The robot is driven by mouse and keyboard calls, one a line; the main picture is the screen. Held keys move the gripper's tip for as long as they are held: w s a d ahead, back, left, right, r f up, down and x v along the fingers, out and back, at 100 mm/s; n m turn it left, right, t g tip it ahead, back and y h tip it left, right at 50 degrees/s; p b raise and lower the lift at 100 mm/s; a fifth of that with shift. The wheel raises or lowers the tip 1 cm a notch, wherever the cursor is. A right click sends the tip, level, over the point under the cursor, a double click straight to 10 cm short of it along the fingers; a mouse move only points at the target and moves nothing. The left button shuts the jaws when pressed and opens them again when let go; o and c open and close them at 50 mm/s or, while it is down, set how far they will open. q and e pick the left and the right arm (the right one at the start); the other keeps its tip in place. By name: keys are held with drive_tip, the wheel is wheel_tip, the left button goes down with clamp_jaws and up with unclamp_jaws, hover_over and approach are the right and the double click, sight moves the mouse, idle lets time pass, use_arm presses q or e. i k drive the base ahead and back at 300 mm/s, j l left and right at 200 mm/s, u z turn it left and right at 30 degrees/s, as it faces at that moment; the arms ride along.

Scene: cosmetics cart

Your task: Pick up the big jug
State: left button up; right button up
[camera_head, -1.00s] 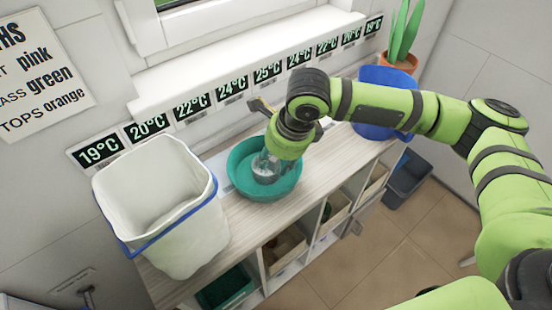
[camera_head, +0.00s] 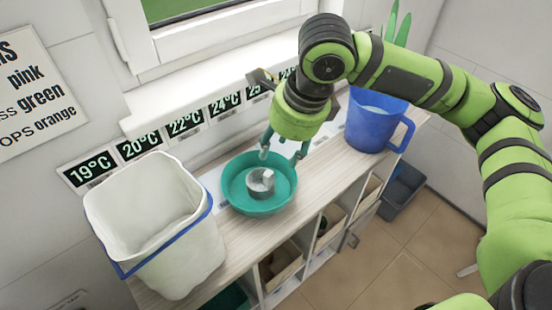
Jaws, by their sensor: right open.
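The big jug (camera_head: 372,124) is blue, with a handle on its right side, and stands upright on the wooden shelf top toward the right. My right arm's links pass above and in front of its upper part. My right gripper (camera_head: 283,154) points down, open and empty, to the left of the jug and apart from it. Its fingers are over the far right rim of a teal bowl (camera_head: 240,205). My left gripper is not in view.
A small metal cup (camera_head: 259,186) stands in the teal bowl. A white bin with a blue rim (camera_head: 158,240) stands at the left. Temperature cards (camera_head: 138,142) line the wall. A potted plant (camera_head: 401,30) is partly hidden behind my arm. The shelf top (camera_head: 325,165) is bare between bowl and jug.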

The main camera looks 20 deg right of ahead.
sight(373, 118)
drive_tip(key=z, duration=1.25)
